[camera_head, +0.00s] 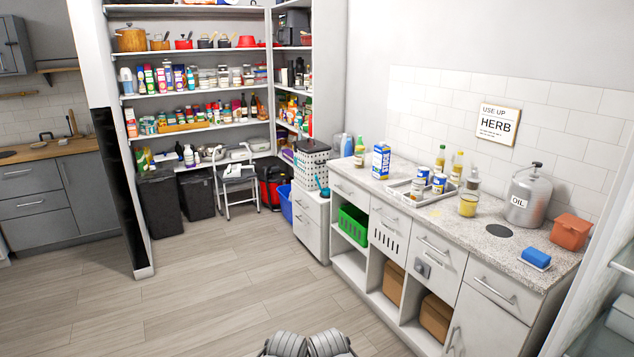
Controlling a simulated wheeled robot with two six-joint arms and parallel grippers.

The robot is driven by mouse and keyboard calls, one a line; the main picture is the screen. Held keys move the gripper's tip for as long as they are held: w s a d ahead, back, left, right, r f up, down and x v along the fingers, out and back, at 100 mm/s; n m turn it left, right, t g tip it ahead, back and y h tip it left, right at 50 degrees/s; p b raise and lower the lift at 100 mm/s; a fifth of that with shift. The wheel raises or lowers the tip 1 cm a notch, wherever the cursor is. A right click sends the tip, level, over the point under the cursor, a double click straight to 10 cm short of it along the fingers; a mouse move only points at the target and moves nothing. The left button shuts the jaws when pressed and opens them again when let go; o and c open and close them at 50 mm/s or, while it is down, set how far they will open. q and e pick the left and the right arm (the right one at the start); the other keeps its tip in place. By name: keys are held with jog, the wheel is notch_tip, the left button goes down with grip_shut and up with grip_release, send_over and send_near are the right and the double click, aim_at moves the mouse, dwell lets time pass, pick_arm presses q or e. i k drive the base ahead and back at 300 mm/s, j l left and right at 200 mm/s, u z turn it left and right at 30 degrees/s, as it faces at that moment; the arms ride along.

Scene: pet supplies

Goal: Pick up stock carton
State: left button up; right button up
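A tall blue, white and yellow carton (381,161), which looks like the stock carton, stands upright on the speckled countertop (408,212), toward its far end. It stands behind and left of a shallow tray (399,189) and appears clear of it. Its label is too small to read. Two grey rounded parts of my own body show at the bottom edge of the head view. Neither of my grippers is in view, and nothing touches the carton.
The tray holds blue-and-white cans (439,183). Bottles (457,167), a glass jar (468,203), a metal oil container (527,197) and an orange tub (570,231) share the counter. A green basket (353,224) sits on a shelf below. The wooden floor (220,280) ahead is clear.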

aim_at(382, 155)
jog(key=i, duration=0.7)
jog(key=i+j+z, duration=0.15)
jog(key=i, duration=0.6)
jog(key=i+j+z, duration=0.1)
jog(key=i+z, duration=0.35)
jog(key=i+j+z, duration=0.25)
jog(key=z, duration=0.15)
jog(key=i+j+z, duration=0.45)
jog(key=k+l, duration=0.05)
jog(key=l, duration=0.05)
